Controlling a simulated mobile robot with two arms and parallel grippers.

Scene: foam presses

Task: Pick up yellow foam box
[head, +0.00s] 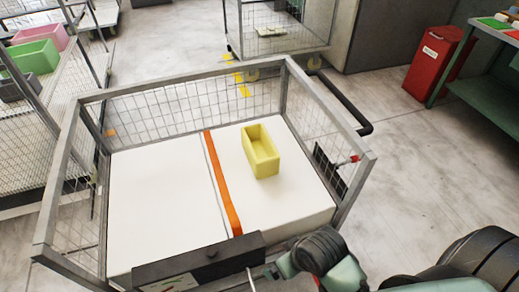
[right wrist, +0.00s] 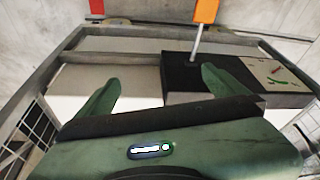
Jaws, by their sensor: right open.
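The yellow foam box (head: 263,160), an open-topped tray shape, stands upright on the white right-hand surface inside the mesh cart (head: 183,92), right of the orange strip (head: 222,185). My right gripper (right wrist: 157,92) is open in the right wrist view, with two green fingers apart and nothing between them. In the head view my right arm comes in at the bottom right, near the cart's front edge. The gripper is apart from the box, and its fingers cannot be made out there. The box does not show in the right wrist view. My left gripper is not in view.
A black panel with a white label (head: 170,284) sits on the cart's front; it also shows in the right wrist view (right wrist: 195,72). Mesh walls and metal rails surround the white surface. A red bin (head: 437,62) and green bench (head: 490,100) stand at the right.

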